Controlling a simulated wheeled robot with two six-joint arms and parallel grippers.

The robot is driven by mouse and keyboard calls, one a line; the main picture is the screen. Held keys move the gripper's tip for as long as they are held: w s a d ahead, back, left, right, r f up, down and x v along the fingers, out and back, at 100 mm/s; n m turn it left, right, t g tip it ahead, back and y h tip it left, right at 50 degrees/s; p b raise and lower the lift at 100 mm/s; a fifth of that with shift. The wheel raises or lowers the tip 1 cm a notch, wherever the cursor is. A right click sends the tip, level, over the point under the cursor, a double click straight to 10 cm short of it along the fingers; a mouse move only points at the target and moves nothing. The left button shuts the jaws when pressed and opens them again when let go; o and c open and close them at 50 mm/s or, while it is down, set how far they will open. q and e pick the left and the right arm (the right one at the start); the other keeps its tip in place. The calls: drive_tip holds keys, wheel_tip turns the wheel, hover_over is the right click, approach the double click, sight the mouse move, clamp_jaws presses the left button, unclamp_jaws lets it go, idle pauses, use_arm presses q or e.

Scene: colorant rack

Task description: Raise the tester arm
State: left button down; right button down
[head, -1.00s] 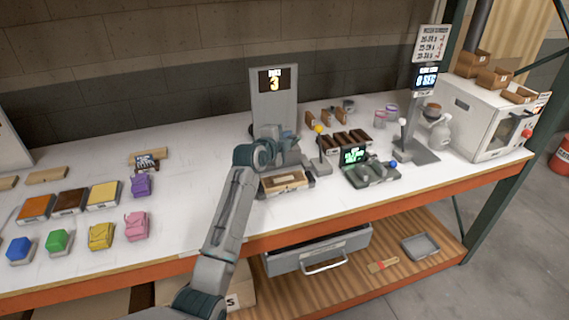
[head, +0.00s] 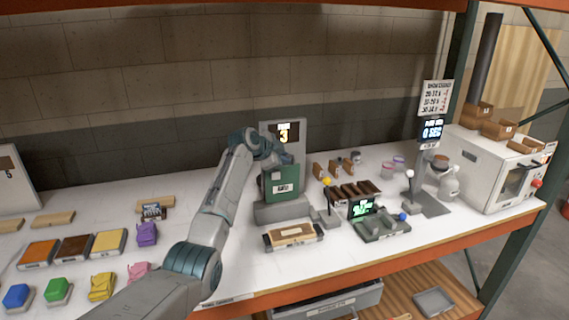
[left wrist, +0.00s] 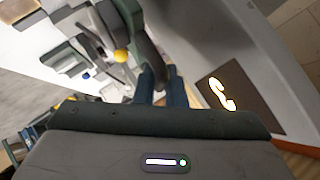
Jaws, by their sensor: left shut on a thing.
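The tester has a grey upright panel (head: 299,145) with a screen reading 3 and a grey base (head: 268,213). Its arm (head: 281,186), a dark green block with a small label, stands up above the base in the head view. My left gripper (head: 285,157) is at the top of this arm, in front of the panel. In the left wrist view my left fingers (left wrist: 160,84) are closed around a grey-green bar (left wrist: 147,38) that appears to be part of the tester arm. The exact contact is partly hidden. My right gripper is out of view.
A tray with a wooden piece (head: 293,235) lies in front of the base. A yellow-knobbed lever (head: 328,198) and a green-screen device (head: 380,222) stand to the right. Colored bags and blocks lie at left. A white oven (head: 497,170) is far right.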

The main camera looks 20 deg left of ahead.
use_arm(q)
drive_tip(key=shift+w+a, duration=0.15)
drive_tip(key=shift+w, duration=0.05)
idle(0.3)
drive_tip(key=c, duration=1.5)
unclamp_jaws()
drive_tip(key=shift+f, duration=0.1)
drive_tip(key=b+v, duration=0.4)
drive_tip(key=v, duration=0.6)
drive_tip(key=shift+s+r, duration=0.25)
drive_tip(key=shift+a, duration=0.15)
